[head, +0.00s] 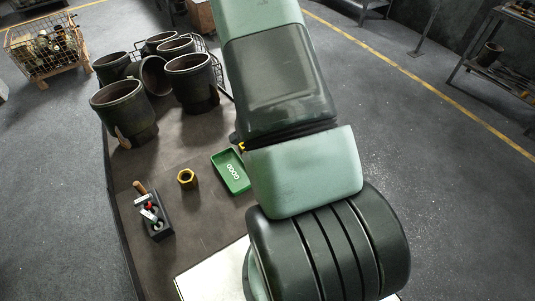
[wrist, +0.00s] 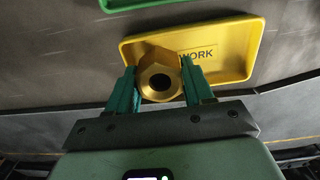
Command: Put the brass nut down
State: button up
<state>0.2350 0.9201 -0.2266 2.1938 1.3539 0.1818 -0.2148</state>
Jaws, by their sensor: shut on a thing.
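My gripper (wrist: 158,72) is shut on a brass nut (wrist: 159,58), whose round hole faces the wrist camera. The green fingers press on its left and right sides. Behind the nut lies a yellow tray (wrist: 236,72); its label reads "WORK", with the nut covering what stands left of it. The nut overlaps the tray's near left part; its height above it cannot be told. In the head view my arm hides the gripper and the held nut. Another brass nut (head: 187,179) stands on the dark table there, left of a green tray (head: 232,186) marked "GOOD".
A dark holder (head: 157,222) with tools stands at the table's left. Several dark cylindrical pots (head: 125,112) crowd the far left of the table (head: 205,215). A green tray edge (wrist: 140,4) shows beyond the yellow tray. Bare table lies around the standing nut.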

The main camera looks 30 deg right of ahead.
jog(key=shift+f, duration=0.25)
jog(key=shift+f, duration=0.15)
jog(key=o, duration=1.4)
